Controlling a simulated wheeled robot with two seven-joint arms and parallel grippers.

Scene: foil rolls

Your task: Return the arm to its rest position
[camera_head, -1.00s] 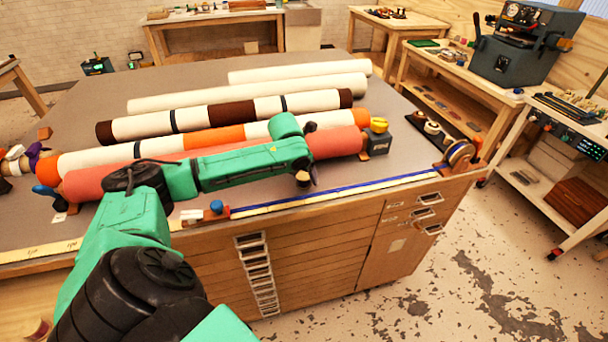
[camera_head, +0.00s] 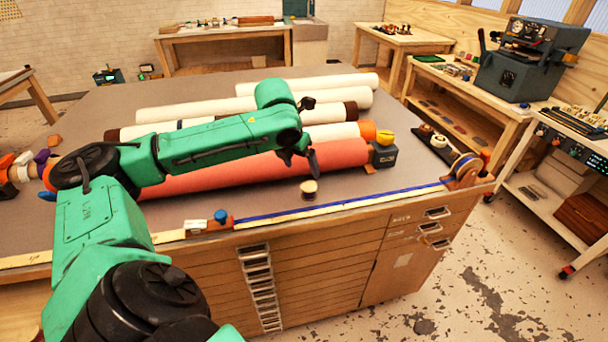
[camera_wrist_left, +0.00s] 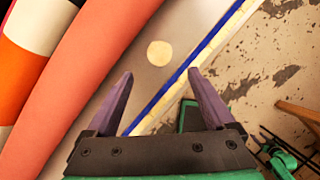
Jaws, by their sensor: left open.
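My left arm (camera_head: 220,143) reaches across the worktable from the left. Its gripper (camera_head: 304,162) hangs above the front part of the table, near the right end of the red roll. In the left wrist view the two purple fingers (camera_wrist_left: 160,74) stand wide apart with nothing between them. A small pale round-topped piece (camera_head: 309,188) stands on the table just below the gripper. It also shows as a cream disc (camera_wrist_left: 159,53) beyond the fingertips, apart from them. My right gripper is not in view.
Several rolls lie behind the arm, among them the red roll (camera_head: 225,173) and white rolls (camera_head: 330,97). A grey block with a yellow top (camera_head: 384,155) stands at the red roll's end. A blue-edged ruler strip (camera_head: 345,203) runs along the front edge.

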